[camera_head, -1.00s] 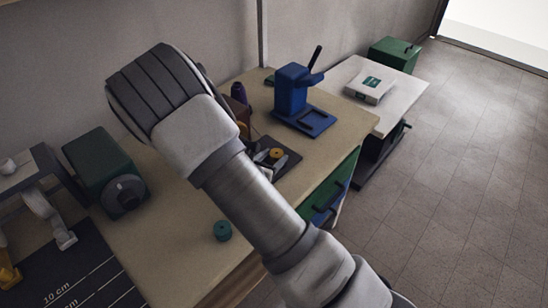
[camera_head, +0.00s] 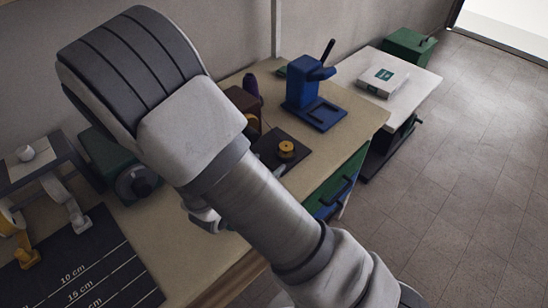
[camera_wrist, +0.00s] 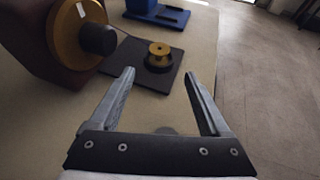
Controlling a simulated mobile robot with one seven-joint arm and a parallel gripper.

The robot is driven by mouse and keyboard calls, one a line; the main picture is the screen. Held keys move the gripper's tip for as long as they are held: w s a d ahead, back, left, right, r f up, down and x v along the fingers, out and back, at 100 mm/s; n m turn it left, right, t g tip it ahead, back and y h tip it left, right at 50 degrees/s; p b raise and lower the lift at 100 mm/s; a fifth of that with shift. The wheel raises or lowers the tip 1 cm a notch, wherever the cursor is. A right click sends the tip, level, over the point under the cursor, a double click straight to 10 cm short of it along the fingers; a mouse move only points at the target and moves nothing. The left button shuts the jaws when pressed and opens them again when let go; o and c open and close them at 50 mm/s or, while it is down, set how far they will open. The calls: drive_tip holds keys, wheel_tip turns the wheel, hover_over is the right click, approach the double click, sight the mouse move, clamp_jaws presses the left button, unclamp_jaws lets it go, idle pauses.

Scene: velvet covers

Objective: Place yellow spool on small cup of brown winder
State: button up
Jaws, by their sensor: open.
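The yellow spool (camera_wrist: 158,49) sits upright on a small dark round piece, likely the small cup (camera_wrist: 158,66), on the black base plate (camera_wrist: 132,74) of the brown winder. The spool also shows in the head view (camera_head: 286,146). The winder's brown body (camera_wrist: 28,42) carries a large yellow wheel with a black hub (camera_wrist: 98,39) at the upper left. My gripper (camera_wrist: 159,74) is open and empty. Its fingertips are on the near side of the spool, apart from it. In the head view my arm hides part of the winder and the bench.
A blue press (camera_head: 303,88) stands behind the winder, and a purple cone (camera_head: 251,86) is beside it. A green machine (camera_head: 118,165) is at the left, by a dark measuring mat (camera_head: 85,265). A side table (camera_head: 405,82) holds a white box (camera_head: 384,80). Floor at right is clear.

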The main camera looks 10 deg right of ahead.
drive_tip(key=shift+s+r, duration=0.2)
drive_tip(key=shift+r, duration=0.1)
drive_tip(key=s+d+r+m+g, duration=0.85)
drive_tip(key=d+r+m, duration=0.35)
drive_tip(key=m, duration=0.5)
drive_tip(key=s+a+r+m+t+y, duration=0.3)
drive_tip(key=s+r+m+y, duration=0.5)
drive_tip(key=r+m, duration=0.3)
drive_tip(key=shift+s+a+m, duration=0.3)
drive_tip(key=shift+s+a, duration=0.15)
drive_tip(key=shift+s, duration=0.1)
drive_tip(key=shift+r, duration=0.15)
